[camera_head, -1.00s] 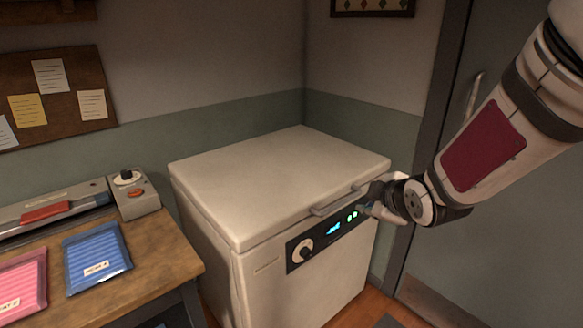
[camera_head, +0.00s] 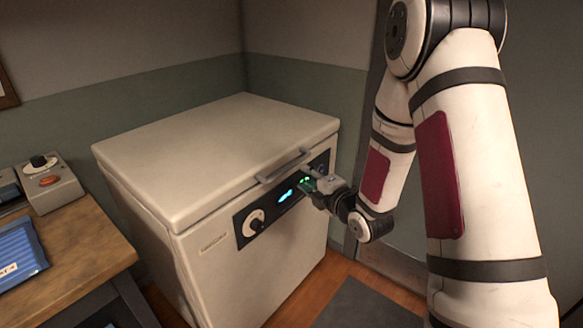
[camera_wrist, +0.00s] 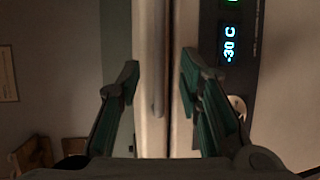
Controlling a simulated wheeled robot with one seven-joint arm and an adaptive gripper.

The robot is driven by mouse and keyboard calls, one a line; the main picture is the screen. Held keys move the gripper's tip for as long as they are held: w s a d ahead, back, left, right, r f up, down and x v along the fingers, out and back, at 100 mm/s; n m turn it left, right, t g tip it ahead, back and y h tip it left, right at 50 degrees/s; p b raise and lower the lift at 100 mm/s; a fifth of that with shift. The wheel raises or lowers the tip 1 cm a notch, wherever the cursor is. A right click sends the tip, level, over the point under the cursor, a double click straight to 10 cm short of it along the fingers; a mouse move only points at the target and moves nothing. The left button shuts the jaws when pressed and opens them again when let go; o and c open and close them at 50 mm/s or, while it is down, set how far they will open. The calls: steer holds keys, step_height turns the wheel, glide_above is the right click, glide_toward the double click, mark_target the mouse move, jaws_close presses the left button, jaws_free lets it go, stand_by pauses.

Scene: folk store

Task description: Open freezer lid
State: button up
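The white chest freezer (camera_head: 250,275) stands in the corner with its lid (camera_head: 215,145) shut. A grey bar handle (camera_head: 284,167) runs along the lid's front edge, above the dark control panel (camera_head: 250,222). My gripper (camera_head: 312,184) is at the freezer's front, near the right end of the handle. In the wrist view my gripper (camera_wrist: 160,68) is open, with its green-padded fingers apart. The handle (camera_wrist: 158,70) and lid edge show between the fingers, and the display (camera_wrist: 230,42) reads -30 C on the right. I cannot tell whether the fingers touch anything.
A wooden table (camera_head: 85,245) with a blue packet (camera_head: 18,252) and a grey device (camera_head: 50,182) stands close to the freezer's left. Walls are behind, and a grey door is at the right. A dark mat (camera_head: 365,305) lies on the floor in front.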

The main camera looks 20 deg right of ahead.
mark_target(292, 167)
steer(key=x, duration=1)
steer(key=shift+b, duration=0.35)
jaws_close()
